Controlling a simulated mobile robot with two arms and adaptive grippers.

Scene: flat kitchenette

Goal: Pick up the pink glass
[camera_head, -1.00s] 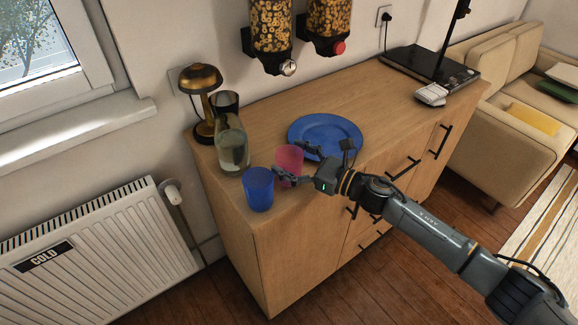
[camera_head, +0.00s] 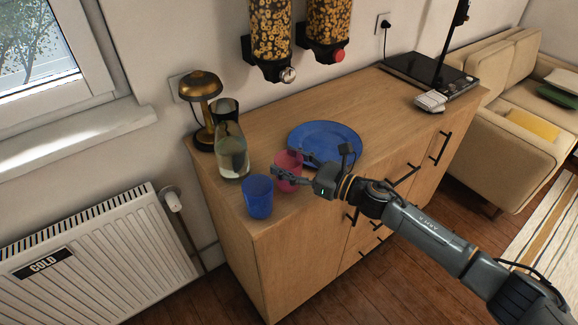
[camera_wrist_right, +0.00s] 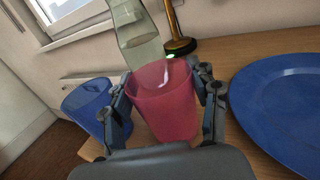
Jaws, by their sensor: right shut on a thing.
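The pink glass (camera_head: 287,172) stands upright on the wooden sideboard, between the blue glass and the blue plate. My right gripper (camera_head: 287,166) has its fingers around the pink glass. In the right wrist view the pink glass (camera_wrist_right: 166,101) sits between the two fingers (camera_wrist_right: 166,105), one on each side, and the gripper is shut on it. I cannot tell any gap between the glass and the sideboard top. My left gripper is in neither view.
A blue glass (camera_head: 258,197) stands close to the left finger. A clear carafe (camera_head: 232,155) and a brass lamp (camera_head: 200,88) stand behind. A blue plate (camera_head: 325,139) lies to the right. Cereal dispensers (camera_head: 271,38) hang above. The sideboard top (camera_head: 385,105) is clear towards the router.

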